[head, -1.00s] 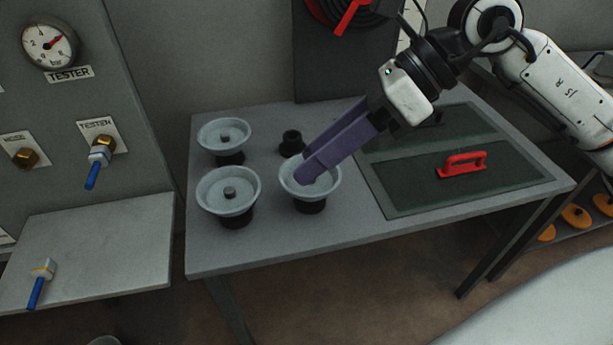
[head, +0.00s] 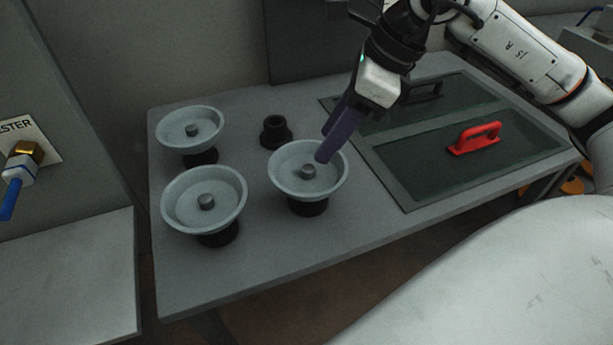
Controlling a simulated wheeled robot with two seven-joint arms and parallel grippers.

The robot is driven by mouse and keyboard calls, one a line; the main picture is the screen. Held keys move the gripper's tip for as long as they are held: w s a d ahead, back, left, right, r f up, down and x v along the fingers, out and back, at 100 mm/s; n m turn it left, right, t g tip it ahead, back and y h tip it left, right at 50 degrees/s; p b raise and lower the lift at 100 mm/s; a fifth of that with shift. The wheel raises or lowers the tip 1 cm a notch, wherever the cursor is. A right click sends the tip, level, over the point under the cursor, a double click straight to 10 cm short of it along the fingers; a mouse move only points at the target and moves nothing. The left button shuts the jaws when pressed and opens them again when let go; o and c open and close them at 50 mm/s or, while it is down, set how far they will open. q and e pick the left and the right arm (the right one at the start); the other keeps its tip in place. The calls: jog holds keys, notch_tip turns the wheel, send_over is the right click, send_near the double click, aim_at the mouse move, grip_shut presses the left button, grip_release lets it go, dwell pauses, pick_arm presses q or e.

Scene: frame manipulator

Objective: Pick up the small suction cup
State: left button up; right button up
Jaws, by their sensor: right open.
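Three pale grey suction cups on black bases stand upright on the grey table: one at the back left (head: 172,134), one at the front left (head: 180,215), and one to the right (head: 285,185). Each is a wide dish with a small grey knob in its middle. My right gripper (head: 325,158) is open and points down at the right-hand cup. Its purple fingers overlap the dish's right side, close to the knob; whether they touch it I cannot tell. The fingers line up in this view, so the gap between them is hidden. My left gripper is not in view.
A small black flanged piece (head: 275,134) stands behind the right-hand cup. Dark recessed panels with a red handle (head: 476,138) and a black handle fill the table's right part. A tester panel and grey shelf (head: 70,270) stand left. The table's front strip is clear.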

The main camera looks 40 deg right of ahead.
aim_at(309, 168)
jog(key=shift+x, duration=3.15)
jog(key=shift+s+a, duration=0.1)
jog(key=shift+a, duration=0.05)
grip_shut()
